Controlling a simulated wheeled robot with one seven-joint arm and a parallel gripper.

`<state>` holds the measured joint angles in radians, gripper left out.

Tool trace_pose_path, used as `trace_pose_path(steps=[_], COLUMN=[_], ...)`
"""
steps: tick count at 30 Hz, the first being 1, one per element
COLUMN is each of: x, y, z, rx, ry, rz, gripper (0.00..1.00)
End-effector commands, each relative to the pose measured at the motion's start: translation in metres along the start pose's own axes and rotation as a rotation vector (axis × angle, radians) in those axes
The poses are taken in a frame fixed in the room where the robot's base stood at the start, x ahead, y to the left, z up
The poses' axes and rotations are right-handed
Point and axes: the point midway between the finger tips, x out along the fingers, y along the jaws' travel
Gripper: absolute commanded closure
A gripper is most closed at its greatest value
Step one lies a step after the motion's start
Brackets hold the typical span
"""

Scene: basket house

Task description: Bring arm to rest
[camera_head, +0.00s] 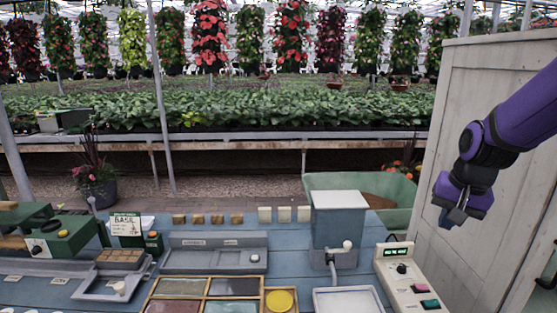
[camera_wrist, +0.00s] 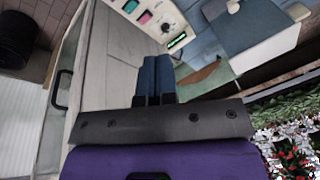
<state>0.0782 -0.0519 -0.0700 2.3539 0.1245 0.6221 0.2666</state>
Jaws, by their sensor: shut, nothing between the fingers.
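My purple and black gripper (camera_head: 457,212) hangs at the right of the head view, in front of a pale wooden cabinet panel (camera_head: 474,95). It is raised to the right of the blue work table (camera_head: 210,292). In the wrist view the two blue fingers of my gripper (camera_wrist: 156,62) lie side by side with no gap, and nothing is between them. The gripper touches nothing that I can see.
A cream control box (camera_head: 413,281) with coloured buttons stands at the table's right end. A grey-blue bin (camera_head: 340,225) and a wooden divided tray (camera_head: 205,288) are left of it. A green wheelbarrow (camera_head: 400,190) stands behind. Open air surrounds the gripper's left side.

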Motion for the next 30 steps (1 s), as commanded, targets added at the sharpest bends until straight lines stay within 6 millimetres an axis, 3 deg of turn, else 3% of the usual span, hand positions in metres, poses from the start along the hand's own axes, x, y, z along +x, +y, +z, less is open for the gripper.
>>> trace_pose_path(steps=[1,6,15,24,30], x=[-0.016,-0.058,-0.117,-0.149,-0.154], y=[-0.002,-0.002,0.009,0.026,0.031], z=[0.008,0.039,0.101,0.153,0.164], rx=[-0.031,-0.142,-0.333,-0.481,-0.514], ry=[0.019,0.062,0.148,0.222,0.237], rz=[-0.01,-0.027,-0.038,-0.026,-0.02], gripper=[1.0,1.0,1.0,1.0,1.0])
